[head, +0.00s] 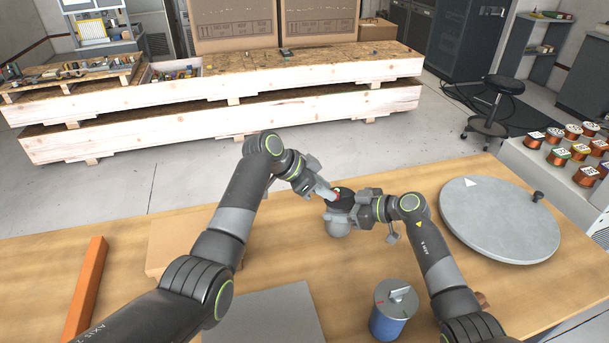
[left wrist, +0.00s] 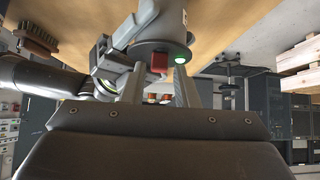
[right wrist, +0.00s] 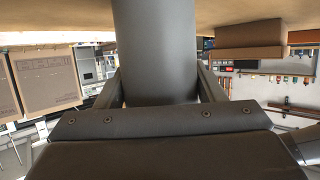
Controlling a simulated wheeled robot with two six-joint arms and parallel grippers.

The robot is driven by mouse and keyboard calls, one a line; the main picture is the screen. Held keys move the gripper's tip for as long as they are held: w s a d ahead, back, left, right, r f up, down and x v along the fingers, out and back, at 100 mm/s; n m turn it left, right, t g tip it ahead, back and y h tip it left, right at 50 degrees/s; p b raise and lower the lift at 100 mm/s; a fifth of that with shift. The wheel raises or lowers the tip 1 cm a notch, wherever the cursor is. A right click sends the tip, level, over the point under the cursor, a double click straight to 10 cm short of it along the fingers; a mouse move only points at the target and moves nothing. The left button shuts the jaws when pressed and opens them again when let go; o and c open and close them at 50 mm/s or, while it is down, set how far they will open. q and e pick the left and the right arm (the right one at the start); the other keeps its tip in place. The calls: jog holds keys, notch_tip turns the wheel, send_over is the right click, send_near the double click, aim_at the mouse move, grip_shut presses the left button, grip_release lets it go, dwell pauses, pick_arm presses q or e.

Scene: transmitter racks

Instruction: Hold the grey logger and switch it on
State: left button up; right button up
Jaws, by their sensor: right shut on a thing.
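The grey logger (head: 339,229) is a grey cylinder with a dark end face. My right gripper (head: 352,207) is shut on its body and holds it above the wooden table; in the right wrist view the grey body (right wrist: 155,50) lies between both fingers. In the left wrist view the logger's dark face shows a red switch (left wrist: 160,62) and a green light (left wrist: 181,60) that glows. My left gripper (left wrist: 158,80) is at this face, its fingers apart on either side of the red switch. Whether a finger touches the switch I cannot tell.
A blue canister with a grey lid (head: 389,323) stands at the front. A round grey disc (head: 500,225) with a knob lies at the right. An orange bar (head: 86,290), a cardboard piece (head: 178,245) and a grey plate (head: 270,318) lie at the left and front.

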pick_arm(q)
jog(key=v, duration=1)
jog(key=shift+a, duration=0.25)
jog(key=shift+r, duration=0.1)
pick_arm(e)
jog(key=o, duration=1.3)
